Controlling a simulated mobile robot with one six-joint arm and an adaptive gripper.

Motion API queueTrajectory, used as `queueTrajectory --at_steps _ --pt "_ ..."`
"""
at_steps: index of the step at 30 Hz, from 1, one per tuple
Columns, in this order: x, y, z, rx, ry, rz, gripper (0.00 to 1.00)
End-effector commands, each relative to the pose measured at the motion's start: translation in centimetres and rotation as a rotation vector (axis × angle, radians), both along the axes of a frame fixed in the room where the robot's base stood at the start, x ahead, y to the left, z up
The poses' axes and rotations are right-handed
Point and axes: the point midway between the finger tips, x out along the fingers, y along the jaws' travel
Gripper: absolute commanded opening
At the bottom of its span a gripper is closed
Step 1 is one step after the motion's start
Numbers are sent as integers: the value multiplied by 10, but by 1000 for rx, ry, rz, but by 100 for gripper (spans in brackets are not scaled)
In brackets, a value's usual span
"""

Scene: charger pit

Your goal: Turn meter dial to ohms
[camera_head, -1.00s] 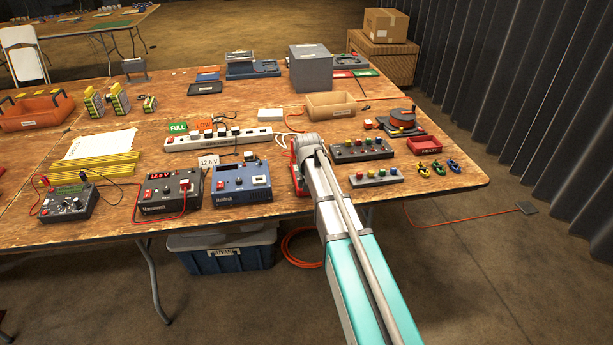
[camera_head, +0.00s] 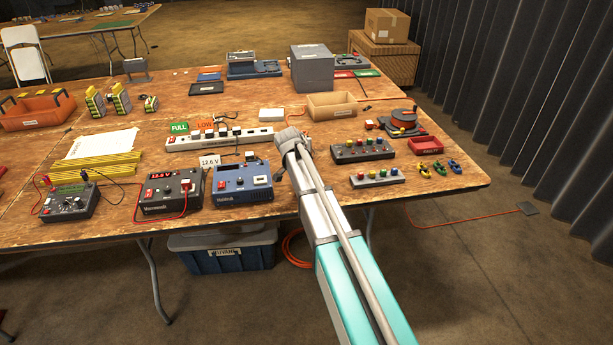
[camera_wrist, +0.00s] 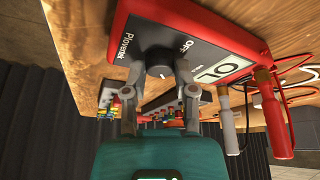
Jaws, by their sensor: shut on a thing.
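The meter (camera_wrist: 205,30) is a red-edged case with a dark face, tilted across the top of the wrist view. Its display (camera_wrist: 207,70) reads OL. Its dial (camera_wrist: 159,62) is a round black knob, with OFF printed beside it; the smaller lettering near it is too small to read surely. My gripper (camera_wrist: 159,72) has one finger on each side of the dial and is shut on it. The knob's pointer direction cannot be made out. In the head view my arm hides the meter and the fingertips.
Button panels (camera_head: 362,150) lie to the right. Red leads with probes (camera_wrist: 275,115) hang beside the meter. The table's front edge runs under my arm.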

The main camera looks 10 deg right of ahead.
Motion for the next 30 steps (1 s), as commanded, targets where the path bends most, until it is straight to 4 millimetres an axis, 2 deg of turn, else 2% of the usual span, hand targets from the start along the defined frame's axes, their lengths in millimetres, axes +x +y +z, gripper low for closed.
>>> queueTrajectory --at_steps 6,12,28,29,30 --pt "2 1 0 1 1 -153 0" --pt "1 1 0 2 1 -235 0" --pt "1 2 0 2 1 -266 0" --pt "1 2 0 2 0 -266 42" --pt "1 2 0 2 0 -265 49"
